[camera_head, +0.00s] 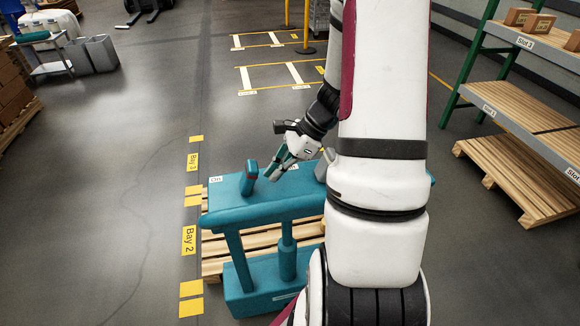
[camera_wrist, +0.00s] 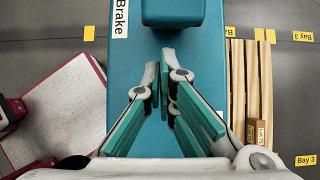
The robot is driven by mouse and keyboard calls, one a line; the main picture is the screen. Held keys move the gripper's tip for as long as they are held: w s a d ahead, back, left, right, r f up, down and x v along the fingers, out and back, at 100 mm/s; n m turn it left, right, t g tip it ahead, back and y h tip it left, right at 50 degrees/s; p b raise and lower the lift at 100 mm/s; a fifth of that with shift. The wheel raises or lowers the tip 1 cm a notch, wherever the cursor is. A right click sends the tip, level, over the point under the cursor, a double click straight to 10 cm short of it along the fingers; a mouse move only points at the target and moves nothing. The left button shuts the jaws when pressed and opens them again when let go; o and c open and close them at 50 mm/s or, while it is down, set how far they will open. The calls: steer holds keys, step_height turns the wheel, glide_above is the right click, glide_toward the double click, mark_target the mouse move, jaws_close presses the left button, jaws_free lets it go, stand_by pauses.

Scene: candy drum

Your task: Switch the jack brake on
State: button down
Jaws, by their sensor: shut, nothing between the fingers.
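The teal jack (camera_head: 270,205) stands in front of me, with a flat top beam on posts. A short teal brake lever (camera_head: 250,178) rises from the beam's top, leaning slightly left. A white "On" label (camera_head: 215,180) lies to its left on the beam. My gripper (camera_head: 276,172) is shut and empty just right of the lever, pointing down at the beam. In the wrist view my fingers (camera_wrist: 164,85) are together above the teal surface, below the lever block (camera_wrist: 172,12) and apart from it. A "Brake" label (camera_wrist: 121,17) lies beside the block. My arm hides the jack's right part.
A wooden pallet (camera_head: 218,262) lies under the jack. Yellow markings and a "Bay 2" label (camera_head: 189,240) run along the floor at left. A shelf rack (camera_head: 530,105) with boxes stands at right. The floor left of the jack is clear.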

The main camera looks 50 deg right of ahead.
mark_target(258, 169)
steer(key=shift+w+a+r, duration=0.2)
steer(key=shift+w+a, duration=0.15)
steer(key=shift+a, duration=0.1)
steer(key=shift+a+r+h+p, duration=0.2)
steer(key=shift+r+h+p, duration=0.1)
steer(key=shift+p, duration=0.15)
steer(key=shift+w+a+r+g+h+p, duration=0.3)
steer(key=shift+g+p, duration=0.1)
steer(key=shift+p, duration=0.1)
steer(key=h+p, duration=0.1)
steer(key=a+r+g+p, duration=0.1)
steer(key=p, duration=0.1)
steer(key=shift+w+a+r+h, duration=0.15)
steer(key=shift+w+a+h, duration=0.15)
steer(key=shift+w+h, duration=0.1)
steer(key=shift+w+a+r+g+h+p, duration=0.2)
steer(key=shift+w+a+g+h+p, duration=0.2)
steer(key=shift+a+g+h+p, duration=0.25)
steer(key=shift+w+a+r+g+h+p, duration=0.3)
steer(key=shift+h+p, duration=0.25)
steer(key=shift+p, duration=0.25)
steer(key=shift+w+a, duration=0.45)
steer(key=shift+a, duration=0.15)
steer(key=shift+w+a, duration=0.4)
steer(key=shift+a, duration=0.2)
steer(key=shift+w+a, duration=0.15)
